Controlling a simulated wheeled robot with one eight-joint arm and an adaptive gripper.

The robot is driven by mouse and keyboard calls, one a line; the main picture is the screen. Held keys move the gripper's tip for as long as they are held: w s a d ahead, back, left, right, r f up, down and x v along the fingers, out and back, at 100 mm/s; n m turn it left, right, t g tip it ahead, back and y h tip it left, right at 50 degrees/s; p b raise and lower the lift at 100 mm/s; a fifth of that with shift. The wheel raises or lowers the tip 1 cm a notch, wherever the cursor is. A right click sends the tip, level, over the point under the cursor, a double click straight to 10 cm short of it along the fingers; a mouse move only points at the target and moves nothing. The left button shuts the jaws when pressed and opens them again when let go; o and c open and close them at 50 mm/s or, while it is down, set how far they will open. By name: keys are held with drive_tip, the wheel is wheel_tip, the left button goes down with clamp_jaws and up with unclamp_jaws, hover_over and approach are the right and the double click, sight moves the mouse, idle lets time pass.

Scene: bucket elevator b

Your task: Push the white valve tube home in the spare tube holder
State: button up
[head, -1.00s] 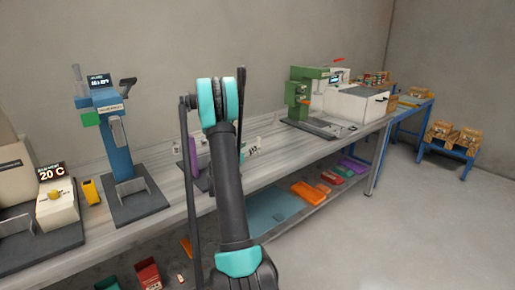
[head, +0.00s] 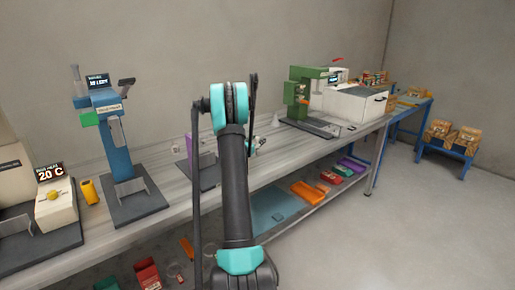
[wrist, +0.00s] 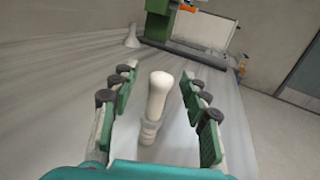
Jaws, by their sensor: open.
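In the wrist view, a white tube (wrist: 159,92) with a rounded top stands between the fingers of my gripper (wrist: 157,72). The gripper is open, with a gap on both sides of the tube. The tube's lower end meets a pale grey ringed piece (wrist: 149,128), which looks like the holder; how deep the tube sits in it I cannot tell. In the head view my arm hides the tube, and only a bit of the gripper shows beside the arm.
A green machine (head: 301,92) with a white box (head: 352,103) stands farther along the bench. A small white funnel-shaped piece (wrist: 132,38) stands beyond the gripper. Bench around the tube is mostly clear.

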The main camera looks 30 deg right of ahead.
clamp_jaws()
idle(0.3)
